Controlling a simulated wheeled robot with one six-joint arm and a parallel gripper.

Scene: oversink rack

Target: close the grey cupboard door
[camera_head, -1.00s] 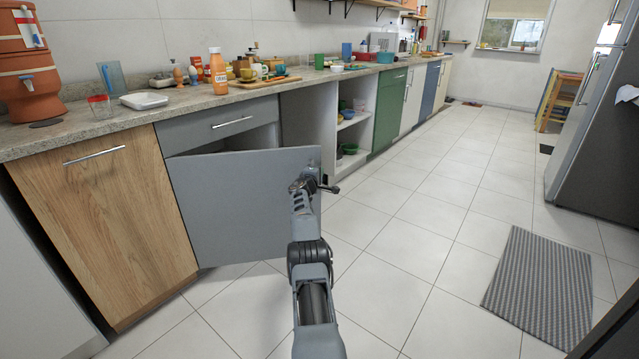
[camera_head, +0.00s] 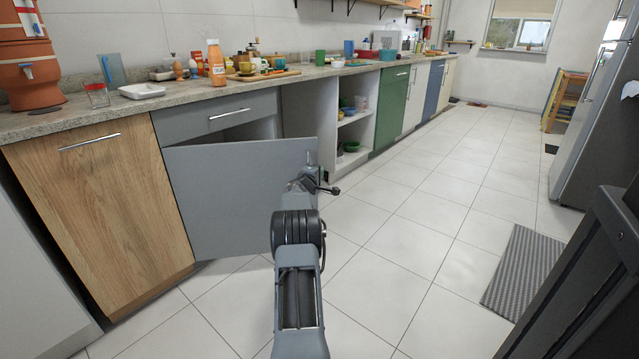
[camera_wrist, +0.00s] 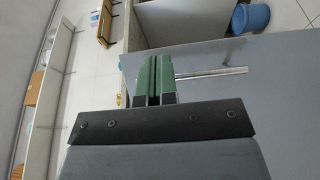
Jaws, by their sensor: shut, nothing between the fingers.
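The grey cupboard door (camera_head: 235,195) stands ajar, swung out from the cabinet below a grey drawer front (camera_head: 218,118). A dark gap shows above it. My gripper (camera_head: 317,180) is at the door's free right edge in the head view; its fingertips are hard to make out there. In the wrist view my gripper (camera_wrist: 153,80) has its green-padded fingers together and empty. The grey door (camera_wrist: 285,95) fills the right side there, and its metal bar handle (camera_wrist: 212,73) runs right from beside the fingers. I cannot tell whether the fingers touch the door or handle.
A wooden cupboard front (camera_head: 105,210) stands left of the door. Open shelves (camera_head: 350,120) and a green door (camera_head: 391,108) lie to the right. A dark panel (camera_head: 590,280) is close at lower right, beside a striped rug (camera_head: 520,270). The tiled floor between is clear.

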